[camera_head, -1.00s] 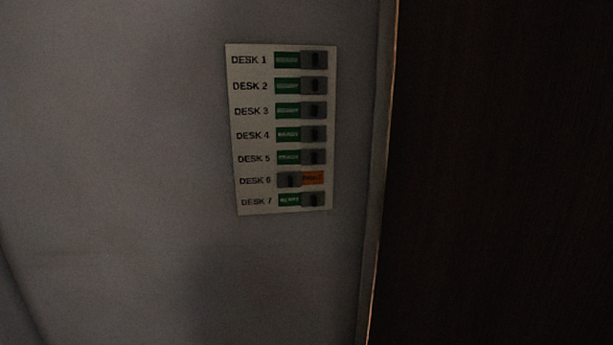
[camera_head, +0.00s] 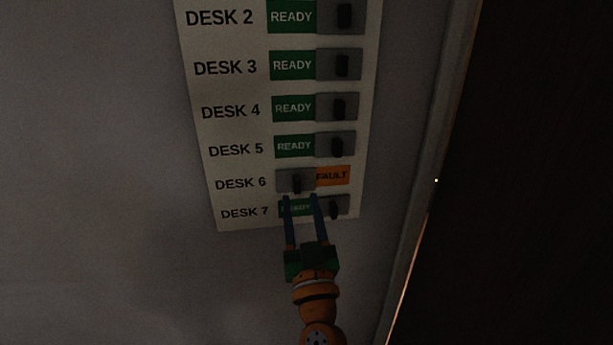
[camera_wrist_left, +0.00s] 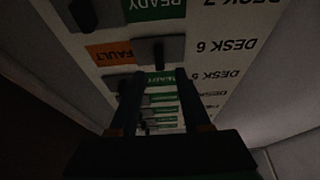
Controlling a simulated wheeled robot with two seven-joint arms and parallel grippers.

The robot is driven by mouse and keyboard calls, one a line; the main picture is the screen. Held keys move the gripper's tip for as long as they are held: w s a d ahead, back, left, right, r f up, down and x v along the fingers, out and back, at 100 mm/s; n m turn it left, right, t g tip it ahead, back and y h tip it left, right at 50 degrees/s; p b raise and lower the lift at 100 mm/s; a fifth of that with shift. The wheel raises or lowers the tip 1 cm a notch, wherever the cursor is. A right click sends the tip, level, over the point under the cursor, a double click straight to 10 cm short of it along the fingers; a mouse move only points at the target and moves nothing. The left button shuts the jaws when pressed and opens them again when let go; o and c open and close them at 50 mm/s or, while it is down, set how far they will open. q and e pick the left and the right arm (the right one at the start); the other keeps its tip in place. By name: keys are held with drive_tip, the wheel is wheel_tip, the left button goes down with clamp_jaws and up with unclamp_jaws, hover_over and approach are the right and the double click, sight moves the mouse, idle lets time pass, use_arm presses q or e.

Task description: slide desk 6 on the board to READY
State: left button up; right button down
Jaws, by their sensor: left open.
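The white board (camera_head: 225,200) hangs on a grey wall with rows of sliders. In the desk 6 row, the grey slider (camera_head: 296,182) sits at the left and the orange FAULT label (camera_head: 333,176) shows at its right. My left gripper (camera_head: 300,198) is open, its two blue fingers pointing up at the board just below the desk 6 slider's dark knob. In the left wrist view the board appears upside down, and the desk 6 slider (camera_wrist_left: 158,50) lies ahead near the fingertips. I cannot tell whether the fingers touch it. My right gripper is not in view.
The desk 7 slider (camera_head: 332,206) is at the right, its green READY label partly behind my fingers. The desk 5 slider (camera_head: 336,146) is at the right just above. A wall edge (camera_head: 420,200) and a dark panel (camera_head: 530,180) stand to the right. The wall left of the board is clear.

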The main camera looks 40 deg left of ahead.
sight(298, 185)
use_arm(q)
drive_tip(key=x, duration=0.3)
drive_tip(key=shift+w+a+r+p, duration=0.1)
drive_tip(key=shift+r+p, duration=0.25)
drive_tip(key=shift+r, duration=0.15)
drive_tip(key=shift+w+a+f, duration=0.2)
drive_tip(key=shift+w+a, duration=0.1)
drive_tip(key=shift+a, duration=0.05)
drive_tip(key=shift+s+d+r, duration=0.1)
drive_tip(key=shift+s+d, duration=0.05)
clamp_jaws()
idle(0.5)
